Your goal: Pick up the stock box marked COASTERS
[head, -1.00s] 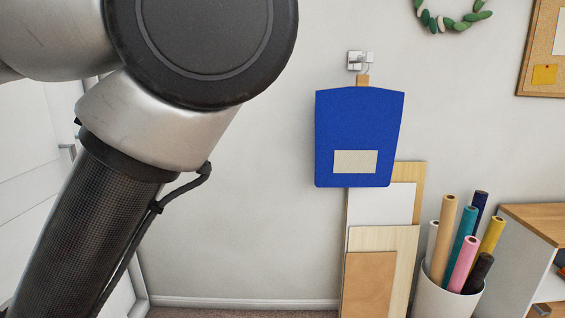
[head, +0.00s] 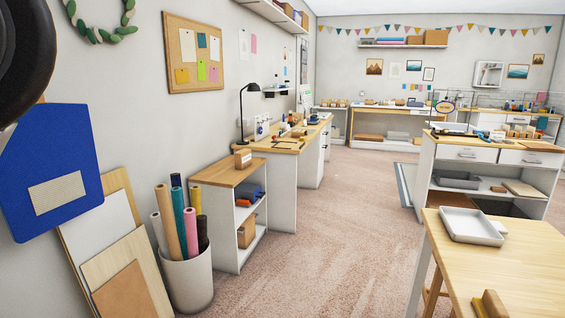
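No marking that reads COASTERS can be made out in the head view. A brown box (head: 247,231) sits on that cabinet's lower shelf. Any lettering on them is too small to read. Another brown box (head: 435,37) is on the far wall shelf. My gripper is out of view; only a dark part of my arm shows at the upper left edge.
A wooden table (head: 525,262) with a grey tray (head: 470,227) is at the right front. Carpet (head: 330,245) between them is clear.

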